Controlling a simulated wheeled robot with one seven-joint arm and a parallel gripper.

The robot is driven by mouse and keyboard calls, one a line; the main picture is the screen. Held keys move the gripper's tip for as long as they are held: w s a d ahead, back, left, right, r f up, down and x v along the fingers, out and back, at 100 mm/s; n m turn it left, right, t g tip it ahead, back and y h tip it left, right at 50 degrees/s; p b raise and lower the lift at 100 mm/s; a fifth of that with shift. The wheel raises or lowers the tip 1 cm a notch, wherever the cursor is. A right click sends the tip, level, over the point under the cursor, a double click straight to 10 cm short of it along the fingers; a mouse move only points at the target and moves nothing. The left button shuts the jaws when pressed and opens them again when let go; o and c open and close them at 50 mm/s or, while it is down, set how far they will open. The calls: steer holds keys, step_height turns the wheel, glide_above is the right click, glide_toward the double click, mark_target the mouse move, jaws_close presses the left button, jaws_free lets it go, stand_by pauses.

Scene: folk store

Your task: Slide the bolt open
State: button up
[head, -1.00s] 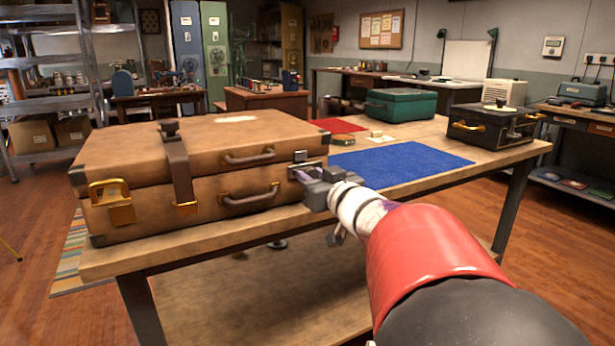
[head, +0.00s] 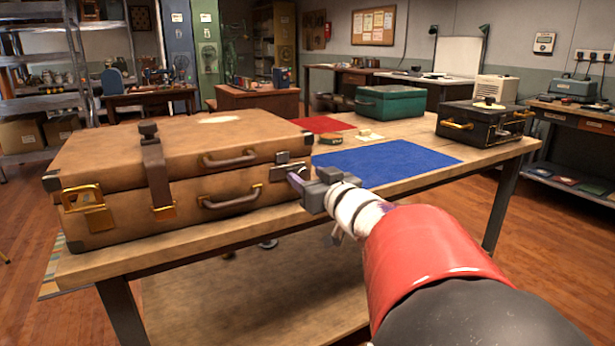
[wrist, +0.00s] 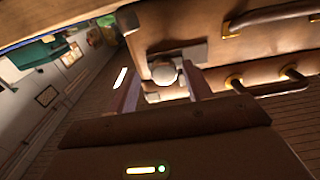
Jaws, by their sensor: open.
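A brown suitcase (head: 235,135) lies closed on a wooden table in the head view. A grey metal bolt plate (head: 281,171) sits at the right end of its front. In the wrist view, a round pale knob (wrist: 163,72) stands out from the dark grey plate (wrist: 190,52). My gripper (head: 294,179) is at the bolt in the head view. In the wrist view my gripper (wrist: 165,88) is open, with one finger on each side of the knob. I cannot tell whether either finger touches it. How far the bolt is slid is unclear.
The suitcase has a strap (head: 157,175), a brass padlock (head: 84,199) and handles (head: 231,200). A blue mat (head: 385,160), green case (head: 390,102) and black box (head: 483,124) lie farther right on the table (head: 435,172). Floor is clear in front of the table.

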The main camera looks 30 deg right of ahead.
steer(key=s, duration=0.7)
steer(key=shift+r+h, duration=0.1)
steer(key=shift+h, duration=0.2)
stand_by(0.3)
steer(key=s+a+f+g, duration=1.2)
steer(key=s+a+f, duration=0.4)
steer(key=s, duration=0.2)
steer(key=shift+s, duration=0.3)
steer(key=shift+d, duration=0.1)
